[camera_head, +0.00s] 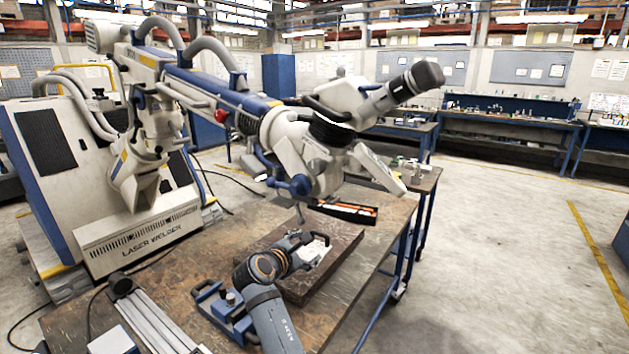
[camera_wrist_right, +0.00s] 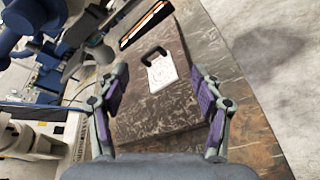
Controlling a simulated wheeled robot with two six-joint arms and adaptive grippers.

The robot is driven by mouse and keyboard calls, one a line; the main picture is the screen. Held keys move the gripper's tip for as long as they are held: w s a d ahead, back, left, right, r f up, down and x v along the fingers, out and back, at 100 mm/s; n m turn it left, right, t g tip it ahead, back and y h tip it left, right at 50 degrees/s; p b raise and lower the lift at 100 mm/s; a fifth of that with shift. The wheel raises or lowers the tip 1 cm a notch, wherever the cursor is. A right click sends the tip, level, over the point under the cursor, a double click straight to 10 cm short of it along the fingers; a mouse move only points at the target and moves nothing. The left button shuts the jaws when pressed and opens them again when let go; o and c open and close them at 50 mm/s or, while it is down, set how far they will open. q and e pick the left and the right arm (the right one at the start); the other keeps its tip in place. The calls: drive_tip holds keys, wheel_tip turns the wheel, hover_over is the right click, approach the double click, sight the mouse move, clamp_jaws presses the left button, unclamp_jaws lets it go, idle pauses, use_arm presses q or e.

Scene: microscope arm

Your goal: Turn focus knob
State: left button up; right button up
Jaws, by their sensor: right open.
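The microscope head (camera_head: 325,150) hangs on a jointed white and blue arm above the workbench. A blue knob-like part (camera_head: 298,185) is on its lower left side; I cannot tell for sure that it is the focus knob. Blue and grey parts of the machine (camera_wrist_right: 35,30) fill the upper left of the right wrist view. My right gripper (camera_head: 306,242) is low over the brown board, below the microscope head and apart from it. My left gripper is not in view.
The brown board (camera_head: 335,262) lies on the bench (camera_head: 385,228). A white plate with a black handle (camera_wrist_right: 161,70) lies on it. A tray with orange items (camera_head: 345,211) is behind. A blue clamp-like part (camera_head: 225,312) and metal rails (camera_head: 150,318) are at the front left.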

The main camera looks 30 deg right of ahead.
sight(312, 170)
wheel_tip(312, 170, up, 19)
drive_tip(key=w+a+n+h, duration=0.2)
drive_tip(key=a+n+h, duration=0.1)
drive_tip(key=n+h, duration=0.15)
drive_tip(key=p+x, duration=0.2)
drive_tip(key=x, duration=0.8)
drive_tip(key=shift+d+p, duration=0.1)
drive_tip(key=shift+p, duration=0.3)
drive_tip(key=shift+w+d+f, duration=0.15)
drive_tip(key=shift+w+d, duration=0.15)
drive_tip(key=shift+d, duration=0.1)
drive_tip(key=c, duration=1.1)
drive_tip(key=shift+c, duration=0.2)
